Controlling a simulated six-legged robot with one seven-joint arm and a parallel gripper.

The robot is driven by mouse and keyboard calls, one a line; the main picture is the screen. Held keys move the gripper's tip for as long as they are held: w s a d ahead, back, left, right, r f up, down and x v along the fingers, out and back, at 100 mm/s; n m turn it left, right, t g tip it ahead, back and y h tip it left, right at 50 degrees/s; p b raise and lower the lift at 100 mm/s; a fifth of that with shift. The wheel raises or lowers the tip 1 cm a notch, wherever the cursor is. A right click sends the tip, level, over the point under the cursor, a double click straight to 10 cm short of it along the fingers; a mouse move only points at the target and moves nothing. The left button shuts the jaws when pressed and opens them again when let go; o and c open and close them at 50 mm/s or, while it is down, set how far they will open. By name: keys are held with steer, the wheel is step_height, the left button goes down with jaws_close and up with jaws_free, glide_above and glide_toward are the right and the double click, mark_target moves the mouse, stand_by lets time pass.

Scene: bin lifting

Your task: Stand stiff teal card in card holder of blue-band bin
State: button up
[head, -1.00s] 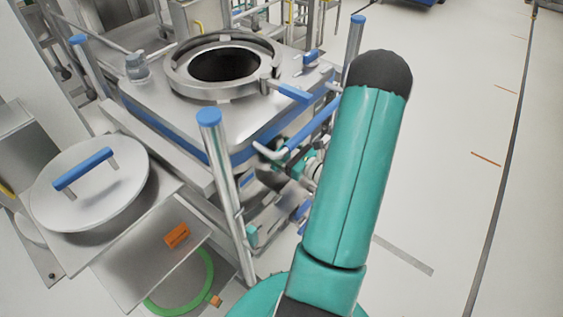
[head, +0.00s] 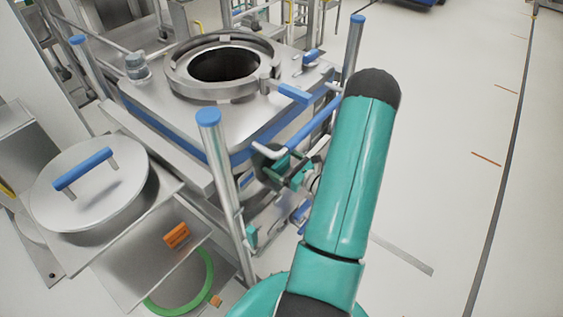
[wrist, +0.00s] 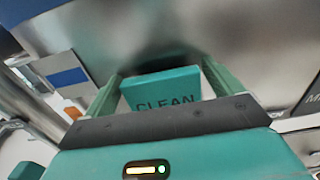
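The blue-band bin (head: 150,92) is a steel box with a blue stripe around its upper side and a round open mouth on top. My gripper (head: 286,168) is at the bin's near right side, partly hidden by my arm and the frame. In the wrist view, its two teal fingers (wrist: 162,82) are shut on the teal card (wrist: 160,84), marked CLEAN. The card lies across between the fingers, close in front of a blurred steel surface. A white plate with a blue stripe (wrist: 66,76) shows at left. I cannot make out the card holder clearly.
Blue-capped posts (head: 209,118) stand at the bin's corners, one close to my arm. A round lid with a blue handle (head: 115,200) lies on a shelf at left. Below are an orange tag (head: 177,235) and a green ring (head: 208,270). Floor at right is clear.

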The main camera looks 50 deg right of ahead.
steer(key=shift+o, duration=0.2)
steer(key=shift+r, duration=0.1)
steer(key=shift+s, duration=0.15)
steer(key=s+d, duration=0.1)
steer(key=s, duration=1)
steer(key=shift+s, duration=0.35)
steer(key=shift+s, duration=0.1)
